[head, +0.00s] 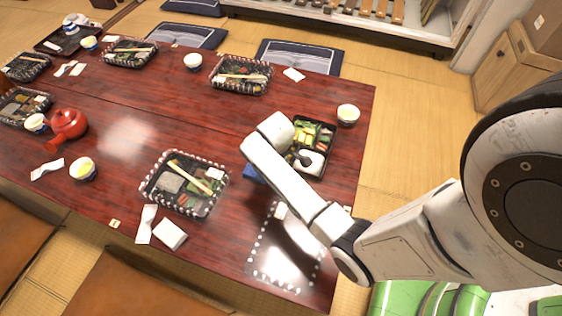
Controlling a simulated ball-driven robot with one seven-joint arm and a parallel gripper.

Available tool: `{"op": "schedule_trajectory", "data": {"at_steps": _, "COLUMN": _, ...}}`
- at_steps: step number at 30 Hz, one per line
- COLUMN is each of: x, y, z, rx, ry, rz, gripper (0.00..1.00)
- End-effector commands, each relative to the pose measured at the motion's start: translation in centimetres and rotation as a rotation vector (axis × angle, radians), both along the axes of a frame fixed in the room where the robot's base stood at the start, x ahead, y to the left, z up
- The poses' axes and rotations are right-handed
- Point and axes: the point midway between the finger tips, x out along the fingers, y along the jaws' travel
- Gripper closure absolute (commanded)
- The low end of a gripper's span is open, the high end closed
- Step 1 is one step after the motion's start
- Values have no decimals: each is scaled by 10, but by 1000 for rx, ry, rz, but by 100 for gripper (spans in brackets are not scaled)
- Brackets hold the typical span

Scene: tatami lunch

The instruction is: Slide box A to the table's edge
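No box shows a readable "A", so I cannot tell which one is box A. An open black lunch box (326,134) with green and yellow food lies right of centre, partly hidden by my arm. My gripper (305,160) is at or over this box's near part; its fingers are too small and hidden to tell open or shut, or whether they touch. The dark red table (230,125) has its right edge a little beyond this box.
Another lunch box (185,201) with chopsticks lies left of my arm. A cup (347,114) stands near the right edge, beyond the black box. A blue item (252,174) shows beside my arm. A red teapot (67,125) and several boxes stand farther left.

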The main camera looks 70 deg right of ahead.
Motion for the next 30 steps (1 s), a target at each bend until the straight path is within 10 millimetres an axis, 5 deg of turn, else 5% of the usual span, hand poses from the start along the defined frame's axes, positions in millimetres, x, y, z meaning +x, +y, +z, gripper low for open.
{"op": "schedule_trajectory", "data": {"at_steps": 7, "x": 0, "y": 0, "z": 0, "rx": 0, "ry": 0, "rz": 0, "gripper": 68}}
{"op": "schedule_trajectory", "data": {"at_steps": 17, "x": 0, "y": 0, "z": 0, "rx": 0, "ry": 0, "rz": 0, "gripper": 100}}
{"op": "schedule_trajectory", "data": {"at_steps": 30, "x": 0, "y": 0, "z": 0, "rx": 0, "ry": 0, "rz": 0, "gripper": 100}}
